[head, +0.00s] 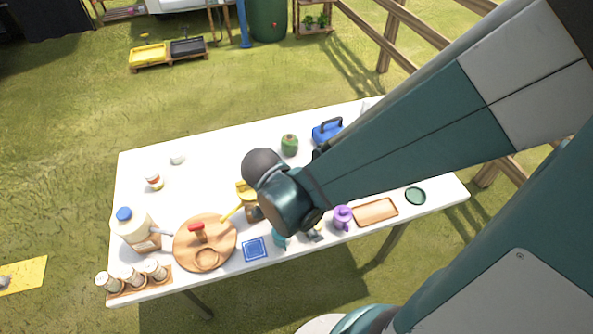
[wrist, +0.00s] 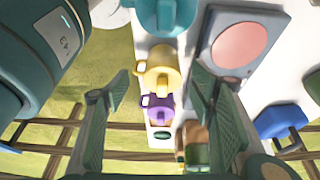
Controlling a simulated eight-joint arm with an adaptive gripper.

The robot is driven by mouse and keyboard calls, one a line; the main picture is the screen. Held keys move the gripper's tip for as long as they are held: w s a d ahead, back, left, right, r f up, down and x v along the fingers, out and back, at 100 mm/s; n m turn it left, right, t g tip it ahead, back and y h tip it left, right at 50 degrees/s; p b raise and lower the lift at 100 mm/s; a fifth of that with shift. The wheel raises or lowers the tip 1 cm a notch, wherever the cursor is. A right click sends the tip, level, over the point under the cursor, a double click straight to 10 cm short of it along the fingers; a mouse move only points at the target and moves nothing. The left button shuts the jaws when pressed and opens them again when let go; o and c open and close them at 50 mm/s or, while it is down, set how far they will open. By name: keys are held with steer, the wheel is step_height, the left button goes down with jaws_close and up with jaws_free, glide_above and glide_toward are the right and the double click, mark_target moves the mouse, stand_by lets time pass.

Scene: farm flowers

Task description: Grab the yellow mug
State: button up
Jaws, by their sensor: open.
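The yellow mug (wrist: 160,70) shows in the wrist view between my two spread fingers, with its handle toward the left. My gripper (wrist: 161,86) is open, and nothing is held in it. I cannot tell how far the mug lies beyond the fingertips. A teal mug (wrist: 165,14) is above the yellow one in the wrist view, and a purple mug (wrist: 158,108) is below it. In the head view, the teal mug (head: 279,239) and purple mug (head: 343,215) show on either side of my gripper. The yellow mug cannot be made out there, as my arm covers that area.
The white table (head: 150,202) is crowded near its front edge. A round wooden board (head: 184,246), a blue square (head: 255,249) and a wooden tray (head: 376,212) lie there. A blue box (head: 327,132) and a green item (head: 289,145) stand behind. The back left is mostly clear.

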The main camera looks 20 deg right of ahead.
steer(key=shift+b+x, duration=0.3)
steer(key=shift+x, duration=1)
steer(key=c, duration=0.8)
